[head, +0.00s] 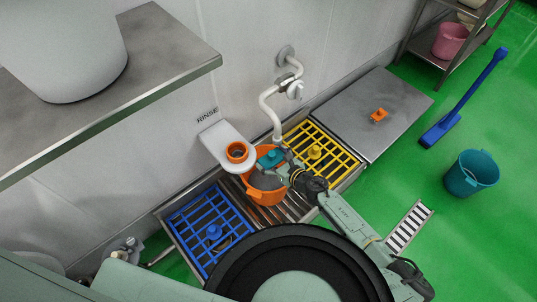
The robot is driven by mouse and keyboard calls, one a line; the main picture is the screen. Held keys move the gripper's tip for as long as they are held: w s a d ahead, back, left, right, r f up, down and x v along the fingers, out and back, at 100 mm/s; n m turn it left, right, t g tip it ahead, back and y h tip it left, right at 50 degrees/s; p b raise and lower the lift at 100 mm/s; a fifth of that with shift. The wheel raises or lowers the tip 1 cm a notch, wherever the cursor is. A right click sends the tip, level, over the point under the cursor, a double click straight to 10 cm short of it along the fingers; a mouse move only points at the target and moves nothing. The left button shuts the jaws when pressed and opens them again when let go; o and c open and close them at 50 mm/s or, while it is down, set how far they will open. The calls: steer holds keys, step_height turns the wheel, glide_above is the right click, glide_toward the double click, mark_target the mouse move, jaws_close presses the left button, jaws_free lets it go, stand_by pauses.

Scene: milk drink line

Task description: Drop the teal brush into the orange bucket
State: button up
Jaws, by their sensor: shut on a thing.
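The orange bucket (267,198) stands on the slatted metal stand below the white pipe, between the blue grid and the yellow grid. The teal brush (270,158) shows over the far part of the bucket's mouth. My gripper (279,169) is shut on the teal brush, and my arm reaches in from the lower right. The gripper and wrist hide part of the brush and much of the bucket's opening. I cannot tell how far the brush is inside the rim.
A white bracket marked RINSE holds an orange ring (236,152) left of the bucket. The blue grid (208,222) and yellow grid (335,158) each carry a same-coloured item. An orange item (379,115) lies on the steel top. A teal bucket (472,173) stands on the green floor.

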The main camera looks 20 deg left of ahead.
step_height(320, 180, down, 6)
steer(key=b, duration=0.4)
steer(key=shift+b, duration=0.35)
steer(key=o, duration=1.5)
steer(key=shift+c, duration=0.2)
glide_toward(272, 167)
steer(key=f, duration=0.1)
steer(key=w+f, duration=0.1)
steer(key=f, duration=0.1)
steer(key=w+f, duration=0.1)
steer(key=f, duration=0.1)
steer(key=shift+d, duration=0.3)
steer(key=shift+d+f, duration=0.1)
